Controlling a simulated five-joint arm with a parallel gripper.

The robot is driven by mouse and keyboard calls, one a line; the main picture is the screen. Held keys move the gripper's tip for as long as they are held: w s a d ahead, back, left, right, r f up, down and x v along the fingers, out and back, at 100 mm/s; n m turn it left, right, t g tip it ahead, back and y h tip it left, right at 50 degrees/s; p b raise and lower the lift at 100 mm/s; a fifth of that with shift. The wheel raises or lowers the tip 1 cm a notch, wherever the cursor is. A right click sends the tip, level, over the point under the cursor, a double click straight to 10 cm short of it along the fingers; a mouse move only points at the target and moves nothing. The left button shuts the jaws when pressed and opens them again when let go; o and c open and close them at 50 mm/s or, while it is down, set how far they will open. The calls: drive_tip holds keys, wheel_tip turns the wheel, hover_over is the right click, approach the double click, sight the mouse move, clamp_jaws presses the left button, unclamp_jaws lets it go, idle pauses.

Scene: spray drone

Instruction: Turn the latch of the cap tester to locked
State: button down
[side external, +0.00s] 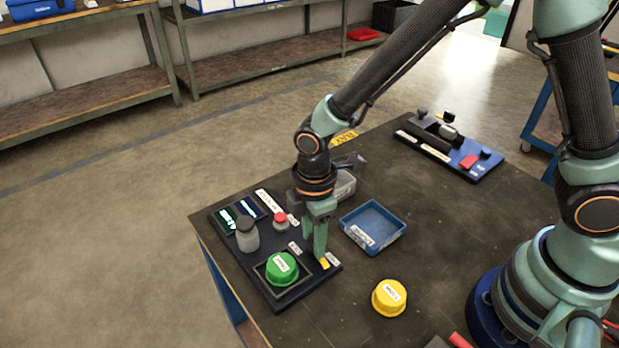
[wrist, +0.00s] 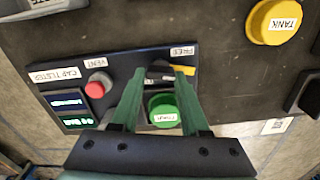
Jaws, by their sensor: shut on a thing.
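The cap tester is a dark panel (side external: 268,301) at the near left of the table; it also shows in the wrist view (wrist: 206,62). Its latch has a dark handle (wrist: 157,74) and a yellow tip (wrist: 184,70); the tip also shows in the side view (side external: 324,263). The yellow tip lies beside the FREE label (wrist: 182,50). My gripper (side external: 318,254) points down at the latch and is shut on it, with one finger on each side in the wrist view (wrist: 158,80). A green cap (side external: 281,267) sits in the tester's square nest beside the latch.
The panel also holds a red button (side external: 280,217), two lit screens (side external: 228,218) and a grey bottle-like part (side external: 247,236). A blue tray (side external: 372,224), a yellow cap (side external: 389,297) and a second device (side external: 456,150) stand to the right. Dark table between them is free.

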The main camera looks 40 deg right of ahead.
drive_tip(key=m, duration=0.4)
drive_tip(key=shift+w+m, duration=0.1)
drive_tip(key=shift+m, duration=0.2)
drive_tip(key=m, duration=0.3)
drive_tip(key=shift+m, duration=0.3)
drive_tip(key=m, duration=0.3)
drive_tip(key=shift+w+d+m, duration=0.1)
drive_tip(key=shift+m, duration=0.2)
drive_tip(key=shift+d+m, duration=0.1)
drive_tip(key=shift+m, duration=1.7)
drive_tip(key=shift+c, duration=2)
unclamp_jaws()
drive_tip(key=shift+r, duration=0.1)
